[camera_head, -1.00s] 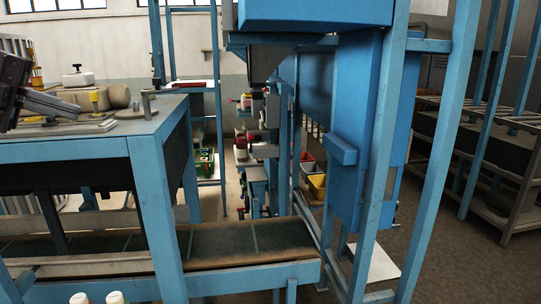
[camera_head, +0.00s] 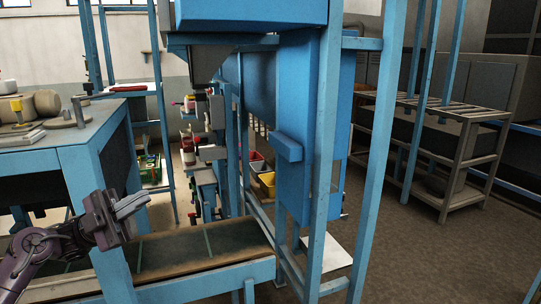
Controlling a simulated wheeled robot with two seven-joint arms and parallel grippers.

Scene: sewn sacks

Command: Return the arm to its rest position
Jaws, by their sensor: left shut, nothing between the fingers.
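My left arm (camera_head: 35,254) comes in from the lower left of the head view. My left gripper (camera_head: 131,203) is at its end, fingers together and empty, pointing right. It shows in front of the blue table leg and above the conveyor. My right gripper is not in view. No sack can be made out.
A blue-framed table (camera_head: 62,160) with jars and tools on top stands at the left. A conveyor belt (camera_head: 190,247) runs low across the middle. A tall blue machine frame (camera_head: 322,170) stands at the centre. Grey shelving (camera_head: 455,150) stands at the right, with bare floor before it.

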